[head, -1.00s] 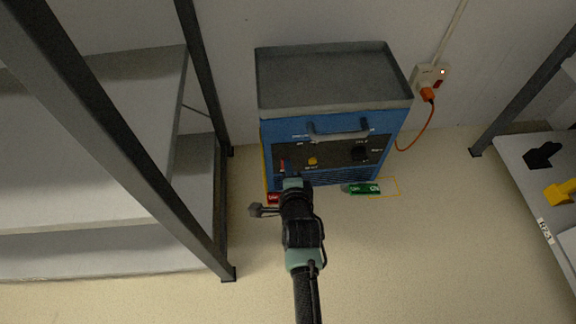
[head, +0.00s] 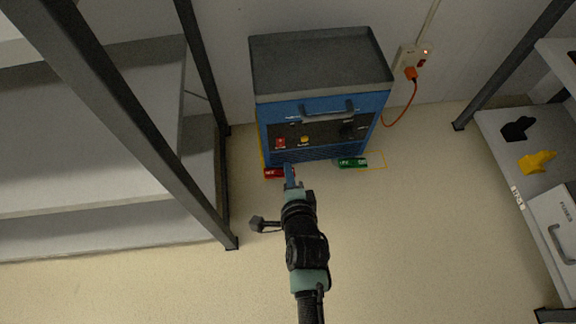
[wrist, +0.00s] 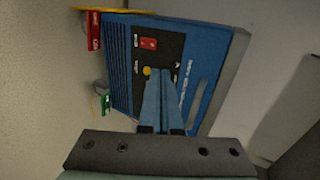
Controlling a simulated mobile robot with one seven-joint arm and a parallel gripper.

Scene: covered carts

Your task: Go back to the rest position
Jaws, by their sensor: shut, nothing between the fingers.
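My gripper (head: 289,176) is shut and empty. In the head view it is in front of the lower left of a blue cabinet (head: 329,126), with my arm reaching up from the bottom edge. In the wrist view my gripper's blue fingers (wrist: 161,103) lie together and overlap the cabinet's dark control panel (wrist: 159,60). The panel carries a red switch (head: 280,143), a yellow button (head: 304,140) and a dark knob partly behind the grey handle (head: 328,113). I cannot tell the gap between fingertips and panel.
A grey shelf rack (head: 90,128) stands at left, another (head: 500,135) at right with yellow (head: 538,162) and black (head: 517,129) items. A red tag (head: 275,173) and green tag (head: 351,163) are at the cabinet's base. An orange cord (head: 401,111) runs to a wall socket. Floor in front is clear.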

